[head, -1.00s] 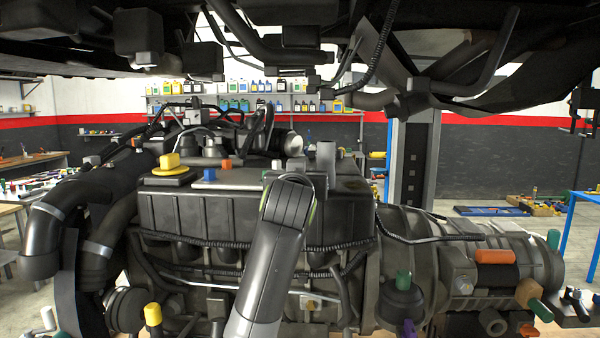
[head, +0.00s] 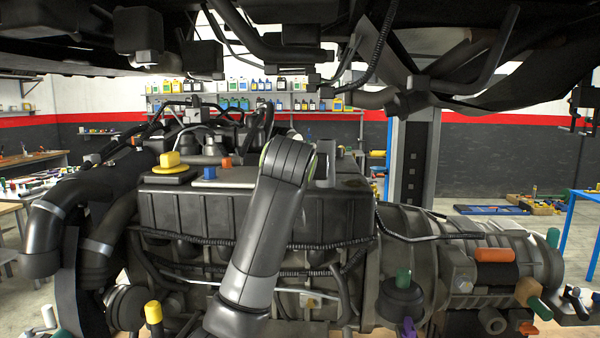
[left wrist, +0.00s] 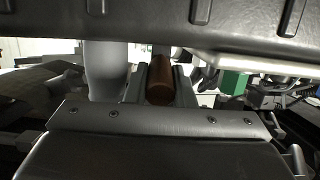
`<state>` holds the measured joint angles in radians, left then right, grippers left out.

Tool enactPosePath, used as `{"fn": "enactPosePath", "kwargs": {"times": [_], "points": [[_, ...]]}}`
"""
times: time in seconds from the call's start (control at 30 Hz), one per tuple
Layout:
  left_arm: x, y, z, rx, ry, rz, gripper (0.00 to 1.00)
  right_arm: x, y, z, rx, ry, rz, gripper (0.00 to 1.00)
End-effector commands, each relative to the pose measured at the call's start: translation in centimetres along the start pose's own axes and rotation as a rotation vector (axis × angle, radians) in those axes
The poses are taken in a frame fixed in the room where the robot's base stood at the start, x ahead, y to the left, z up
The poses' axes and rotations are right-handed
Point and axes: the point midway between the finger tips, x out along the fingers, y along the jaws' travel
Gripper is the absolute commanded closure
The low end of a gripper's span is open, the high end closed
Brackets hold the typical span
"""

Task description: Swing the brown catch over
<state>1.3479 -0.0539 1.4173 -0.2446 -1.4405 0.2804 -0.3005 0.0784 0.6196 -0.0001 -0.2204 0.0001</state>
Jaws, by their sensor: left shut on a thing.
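The brown catch (left wrist: 160,79) shows in the left wrist view as a dark brown rounded handle. My left gripper (left wrist: 159,88) is shut on it, with one finger on each side. The rest of the catch is hidden behind a dark ribbed edge across the top of that view. In the head view my arm stands in front of the engine (head: 180,210), and the gripper at its end is hidden. My right gripper is in neither view.
Dark hoses and brackets (head: 300,45) hang over the engine. A gearbox-like housing (head: 420,245) with coloured knobs extends right. A grey post (head: 414,165) stands behind. A green block (left wrist: 234,82) is right of the catch in the wrist view.

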Motion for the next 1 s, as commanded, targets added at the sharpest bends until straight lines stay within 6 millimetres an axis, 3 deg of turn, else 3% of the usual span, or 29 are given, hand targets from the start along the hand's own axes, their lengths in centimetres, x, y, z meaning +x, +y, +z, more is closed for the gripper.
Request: {"fn": "enactPosePath", "kwargs": {"times": [0.5, 1.0], "points": [[0.5, -0.1, -1.4, -0.001, -0.310, -0.002, 1.00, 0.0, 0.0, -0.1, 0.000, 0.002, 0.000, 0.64], [0.6, 0.0, -1.6, -0.001, -0.369, 0.000, 1.00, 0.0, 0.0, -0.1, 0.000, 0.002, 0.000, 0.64]]}}
